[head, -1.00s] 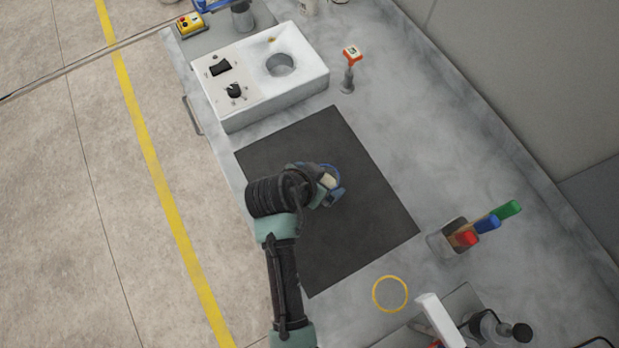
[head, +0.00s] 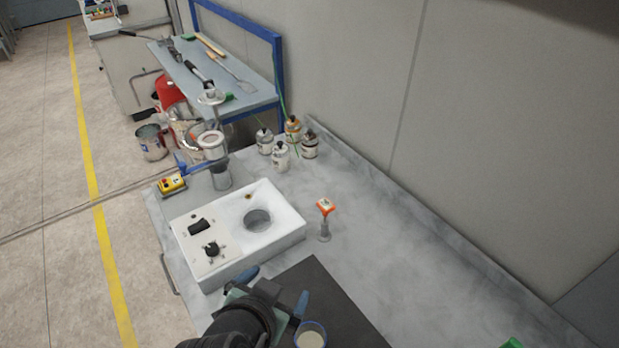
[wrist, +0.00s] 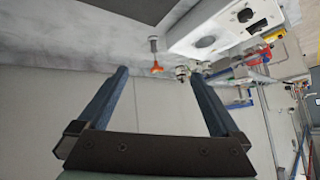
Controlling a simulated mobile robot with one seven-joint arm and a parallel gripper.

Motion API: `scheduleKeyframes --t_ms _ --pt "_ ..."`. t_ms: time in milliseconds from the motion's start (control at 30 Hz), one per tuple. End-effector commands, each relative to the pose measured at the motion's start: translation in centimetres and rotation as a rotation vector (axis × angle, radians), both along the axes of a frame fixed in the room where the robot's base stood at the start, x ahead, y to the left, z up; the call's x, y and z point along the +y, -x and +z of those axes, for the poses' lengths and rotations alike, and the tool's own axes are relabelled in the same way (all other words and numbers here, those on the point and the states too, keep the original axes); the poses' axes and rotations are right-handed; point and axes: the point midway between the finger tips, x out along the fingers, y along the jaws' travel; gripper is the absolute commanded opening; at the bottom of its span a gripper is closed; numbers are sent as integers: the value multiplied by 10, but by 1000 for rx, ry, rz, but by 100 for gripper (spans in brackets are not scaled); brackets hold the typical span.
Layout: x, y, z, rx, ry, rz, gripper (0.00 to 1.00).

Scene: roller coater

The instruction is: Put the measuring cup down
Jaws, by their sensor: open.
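The measuring cup (head: 311,337), a small cup with a blue rim and pale contents, is at the bottom edge of the head view. It appears to stand on the dark mat (head: 325,285), though its lower part is cut off. My gripper (head: 275,289) is just left of and above the cup in that view, its blue fingers spread apart. In the wrist view my gripper (wrist: 159,74) is open with nothing between the fingers. The cup does not show in the wrist view.
A white machine block (head: 238,232) with a round well stands just beyond my gripper. An orange-topped post (head: 324,220) is to its right. Several small bottles (head: 281,155) stand farther back. A blue-framed shelf (head: 215,70) holds tools.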

Motion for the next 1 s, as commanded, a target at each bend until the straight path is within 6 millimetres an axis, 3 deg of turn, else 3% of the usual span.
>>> scheduleKeyframes --t_ms 33,100,233,300,400,500,600,700,1000 --pt "1 -27 48 -138 -17 39 100" --pt "1 -55 115 -331 -13 100 100" --pt "-12 -74 247 -697 57 172 100" --pt "-23 -68 316 -892 119 187 100" --pt "-38 -42 402 -1142 229 188 100" --pt "-50 -8 464 -1336 333 171 100" --pt "-56 19 501 -1463 411 152 100" --pt "-59 35 518 -1526 451 140 100" --pt "-59 38 522 -1540 462 137 100"
